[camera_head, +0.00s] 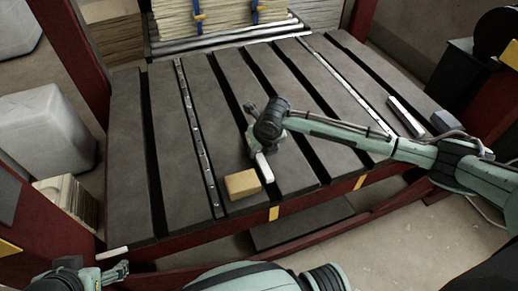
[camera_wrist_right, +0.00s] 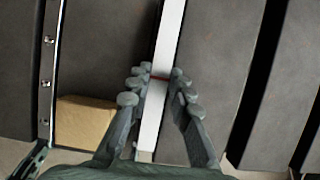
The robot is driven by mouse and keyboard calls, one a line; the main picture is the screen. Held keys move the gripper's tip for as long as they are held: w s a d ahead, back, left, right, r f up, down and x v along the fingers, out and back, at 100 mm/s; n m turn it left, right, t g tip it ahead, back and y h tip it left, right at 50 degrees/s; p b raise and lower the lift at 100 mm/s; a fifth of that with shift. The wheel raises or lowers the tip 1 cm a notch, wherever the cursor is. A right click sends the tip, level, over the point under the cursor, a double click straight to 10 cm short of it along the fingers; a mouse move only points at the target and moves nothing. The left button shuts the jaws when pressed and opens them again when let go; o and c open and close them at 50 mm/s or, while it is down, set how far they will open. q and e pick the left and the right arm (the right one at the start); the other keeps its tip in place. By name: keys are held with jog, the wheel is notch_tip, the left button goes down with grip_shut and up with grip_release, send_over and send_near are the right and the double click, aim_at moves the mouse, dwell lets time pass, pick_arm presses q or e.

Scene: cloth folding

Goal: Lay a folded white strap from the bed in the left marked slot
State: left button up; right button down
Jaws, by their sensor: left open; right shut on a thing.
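My right gripper (camera_wrist_right: 156,80) is shut on a white strap (camera_wrist_right: 171,30), which runs lengthwise between its fingers. In the head view the near end of the strap (camera_head: 264,168) shows below the right gripper (camera_head: 258,150); the rest is mostly hidden. The strap runs along a dark slot above the yellow mark (camera_head: 273,213), the left of two marks on the bed's front edge. I cannot tell whether it is in the slot or just above it. My left gripper (camera_head: 120,272) is open and empty at the lower left, off the bed (camera_head: 115,150).
A tan block (camera_head: 242,184) sits left of the strap's near end. A perforated metal rail (camera_head: 195,130) and a long white strip (camera_head: 345,84) run along the bed. A pale bar (camera_head: 406,116) and a grey block (camera_head: 445,122) lie at the right. Stacked boards (camera_head: 215,18) stand behind.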

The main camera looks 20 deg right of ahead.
jog(key=shift+p, duration=0.5)
dwell(0.7)
jog(key=c, duration=1.3)
grip_release()
